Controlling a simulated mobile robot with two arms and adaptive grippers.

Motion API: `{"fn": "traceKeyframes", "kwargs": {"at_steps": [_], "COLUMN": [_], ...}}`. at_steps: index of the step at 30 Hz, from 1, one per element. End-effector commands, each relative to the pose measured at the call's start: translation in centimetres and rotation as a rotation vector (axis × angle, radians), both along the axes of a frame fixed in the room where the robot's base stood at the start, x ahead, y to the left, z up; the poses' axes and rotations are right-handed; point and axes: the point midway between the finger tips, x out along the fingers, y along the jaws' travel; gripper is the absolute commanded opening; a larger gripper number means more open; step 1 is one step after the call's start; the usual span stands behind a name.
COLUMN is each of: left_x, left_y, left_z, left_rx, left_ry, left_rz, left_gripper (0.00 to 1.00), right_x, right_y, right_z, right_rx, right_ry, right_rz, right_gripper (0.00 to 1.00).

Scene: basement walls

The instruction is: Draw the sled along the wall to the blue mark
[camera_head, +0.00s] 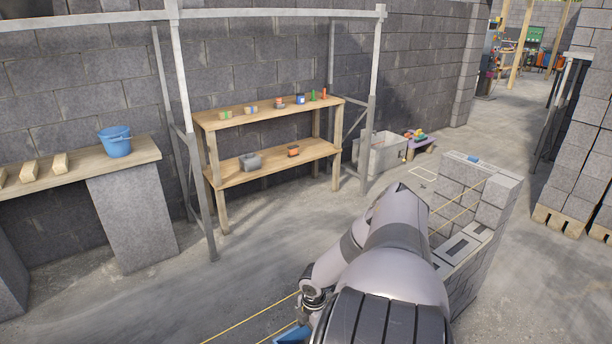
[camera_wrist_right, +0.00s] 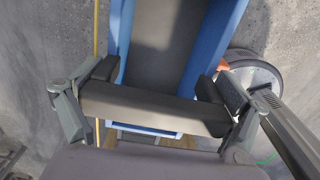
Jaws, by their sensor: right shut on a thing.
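In the right wrist view, a blue-sided sled (camera_wrist_right: 229,25) with a grey inside lies just ahead of my right gripper (camera_wrist_right: 150,108). The gripper is shut on the sled's dark crossbar handle. In the head view, a bit of blue (camera_head: 291,335), likely the sled, shows at the bottom edge; my right arm hides most of that area. A low block wall (camera_head: 462,190) stands right of my arm, its near part covered by it. A small blue patch (camera_head: 473,158), likely the blue mark, is on its far top. My left gripper is out of view.
Yellow lines (camera_head: 250,319) run past the arm and along the low wall. A wooden shelf (camera_head: 268,114) with small items, a grey crate (camera_head: 380,152) and a bench with a blue bucket (camera_head: 116,142) stand by the back wall. The floor between is clear.

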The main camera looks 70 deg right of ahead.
Motion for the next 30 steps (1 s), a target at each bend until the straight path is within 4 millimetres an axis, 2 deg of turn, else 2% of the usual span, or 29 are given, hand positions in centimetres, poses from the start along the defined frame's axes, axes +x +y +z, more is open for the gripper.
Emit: {"fn": "traceKeyframes", "kwargs": {"at_steps": [1,9,10,12,23,26,30], "left_x": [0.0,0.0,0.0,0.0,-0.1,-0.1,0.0], "left_y": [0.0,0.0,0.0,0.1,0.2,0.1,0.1], "left_z": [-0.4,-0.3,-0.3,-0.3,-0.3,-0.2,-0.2], "left_rx": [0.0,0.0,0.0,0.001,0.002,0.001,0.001], "left_ry": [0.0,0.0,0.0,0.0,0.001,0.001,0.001], "left_rz": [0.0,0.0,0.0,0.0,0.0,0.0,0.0], "left_gripper": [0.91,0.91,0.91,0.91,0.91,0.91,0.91], "right_x": [-1.6,-1.6,-1.6,-1.6,-1.7,-1.6,-1.3], "right_y": [-0.4,-0.5,-0.5,-0.5,-0.4,-0.5,-0.5], "right_z": [-0.9,-0.8,-0.8,-0.8,-0.3,0.9,3.6], "right_rx": [-0.006,-0.005,-0.005,-0.004,-0.003,-0.004,-0.007], "right_ry": [0.029,0.028,0.027,0.028,0.028,0.026,0.019], "right_rz": [0.003,0.004,0.004,0.003,0.001,0.003,0.002], "right_gripper": [0.32,0.32,0.94,0.99,1.0,1.0,1.0]}}
